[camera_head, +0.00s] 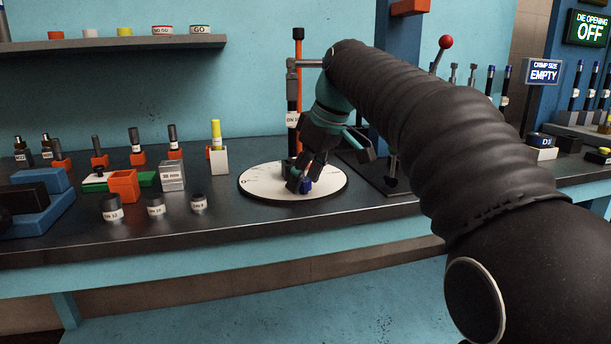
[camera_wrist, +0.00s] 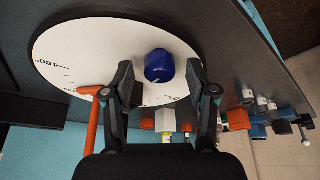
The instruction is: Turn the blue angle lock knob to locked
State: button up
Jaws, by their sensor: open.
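The blue angle lock knob (camera_wrist: 158,66) stands on the white round dial plate (camera_wrist: 90,42), right of its middle in the wrist view, with a pale mark on its near side. In the head view the knob (camera_head: 305,186) is partly hidden by my gripper (camera_head: 298,178), which is low over the front of the dial plate (camera_head: 262,187). In the wrist view my gripper (camera_wrist: 165,82) is open, one finger on each side of the knob's near side. I cannot tell whether either finger touches it. The lock lettering is not readable.
A white holder with a yellow-topped piece (camera_head: 218,160) and several hose ends stand left.

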grip_shut()
jog(key=shift+m, duration=0.3)
jog(key=m+t+h, duration=0.1)
jog(key=m, duration=0.3)
jog(key=shift+s+a, duration=0.1)
jog(key=m+h, duration=0.1)
jog(key=m, duration=0.1)
jog(key=m+h, duration=0.1)
jog(key=m, duration=0.1)
jog(key=shift+a+m+t, duration=0.1)
jog(key=shift+m+t, duration=0.3)
jog(key=m+h, duration=0.1)
jog(key=m, duration=0.3)
jog(key=shift+a+m+h, duration=0.1)
jog(key=shift+m+h, duration=0.2)
jog(key=shift+h, duration=0.1)
jog(key=shift+m+g+h, duration=0.4)
jog(key=shift+m+h, duration=0.3)
jog(key=shift+m, duration=1.2)
